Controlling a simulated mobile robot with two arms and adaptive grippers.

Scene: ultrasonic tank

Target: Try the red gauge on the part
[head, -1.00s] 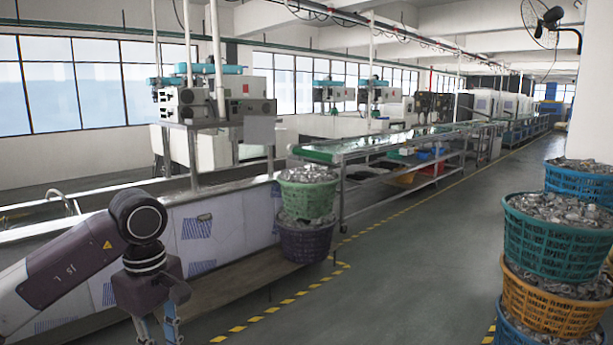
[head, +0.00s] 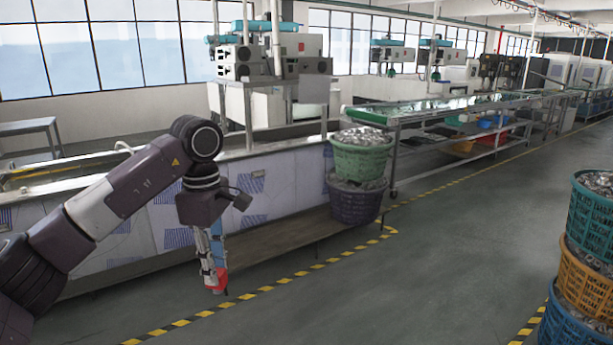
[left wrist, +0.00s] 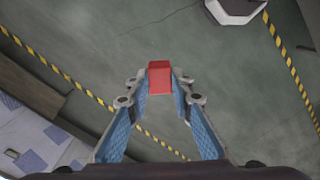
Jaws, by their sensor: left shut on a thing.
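My left gripper (head: 214,277) points down over the floor in front of the tank in the head view. It is shut on the red gauge (head: 220,281), a small red block at its fingertips. In the left wrist view the red gauge (left wrist: 160,78) sits between the two fingertips, with grey floor below it. I cannot make out the part in these frames. My right gripper is not in view.
The long tank (head: 290,195) runs behind my left arm. A green basket (head: 361,158) stacked on a purple one (head: 355,205) stands at its end. More stacked baskets (head: 588,270) stand at the right edge. The floor between is clear.

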